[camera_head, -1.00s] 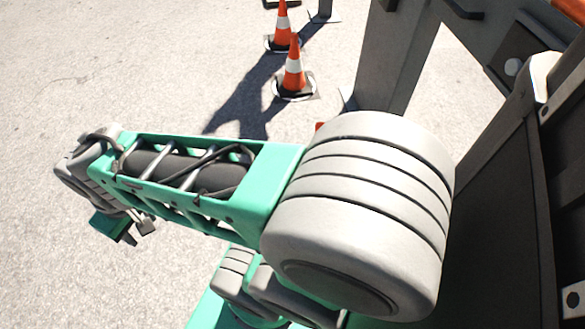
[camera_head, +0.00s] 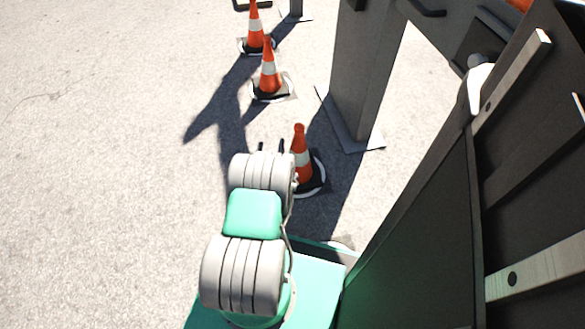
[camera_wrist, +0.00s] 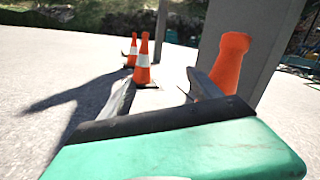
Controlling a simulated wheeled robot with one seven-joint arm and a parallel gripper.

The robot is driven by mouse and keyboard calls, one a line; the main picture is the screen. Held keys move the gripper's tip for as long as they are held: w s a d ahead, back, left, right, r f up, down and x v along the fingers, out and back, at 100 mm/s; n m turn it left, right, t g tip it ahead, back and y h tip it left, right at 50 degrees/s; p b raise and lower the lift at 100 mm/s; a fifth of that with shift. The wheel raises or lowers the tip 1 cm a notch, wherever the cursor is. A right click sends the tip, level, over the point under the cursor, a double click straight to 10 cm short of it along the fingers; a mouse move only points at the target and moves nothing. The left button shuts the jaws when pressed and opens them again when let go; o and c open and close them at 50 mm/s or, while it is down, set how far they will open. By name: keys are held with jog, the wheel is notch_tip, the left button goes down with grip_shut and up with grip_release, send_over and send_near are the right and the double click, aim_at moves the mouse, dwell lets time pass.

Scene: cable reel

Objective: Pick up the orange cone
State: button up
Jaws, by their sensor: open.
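The nearest orange cone (camera_head: 302,160) has a white band and a dark base, and stands upright on the ground just beyond my arm in the head view. In the wrist view its orange top (camera_wrist: 232,62) shows beside the right finger, and its lower part is hidden behind my gripper. My gripper (camera_wrist: 160,88) is open, its two fingers spread with nothing between them. In the head view the finger tips (camera_head: 271,146) show just left of the cone. Two more striped cones stand farther off, a middle one (camera_head: 268,68) and a far one (camera_head: 255,30).
A grey post (camera_head: 362,80) with a flat foot stands close to the right of the nearest cone. A large dark frame (camera_head: 420,220) fills the right side. The paved ground (camera_head: 100,130) on the left is clear.

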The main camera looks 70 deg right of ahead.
aim_at(297, 145)
jog(key=s+m+g, duration=0.1)
jog(key=s+m, duration=0.1)
jog(key=s, duration=0.1)
jog(key=s+a+m+g, duration=0.1)
jog(key=s+m+g, duration=0.1)
jog(key=s+f+m+g+h, duration=0.1)
jog(key=s+m+g, duration=0.1)
jog(key=s, duration=0.1)
jog(key=shift+s+a+f, duration=0.1)
jog(key=shift+s+a, duration=0.1)
jog(key=shift+s, duration=0.15)
jog(key=shift+s+d+m+b, duration=0.2)
jog(key=shift+d+m+b, duration=0.1)
jog(key=shift+d+b, duration=0.15)
jog(key=shift+s+d+m+b, duration=0.2)
jog(key=shift+d+m+b, duration=0.1)
jog(key=shift+d, duration=0.2)
jog(key=d+b, duration=0.5)
jog(key=shift+s+r, duration=0.1)
jog(key=shift+r, duration=0.1)
jog(key=shift+d+r+b, duration=0.35)
jog(key=shift+r+b, duration=0.1)
jog(key=shift+b, duration=0.05)
grip_shut()
jog(key=shift+r, duration=0.1)
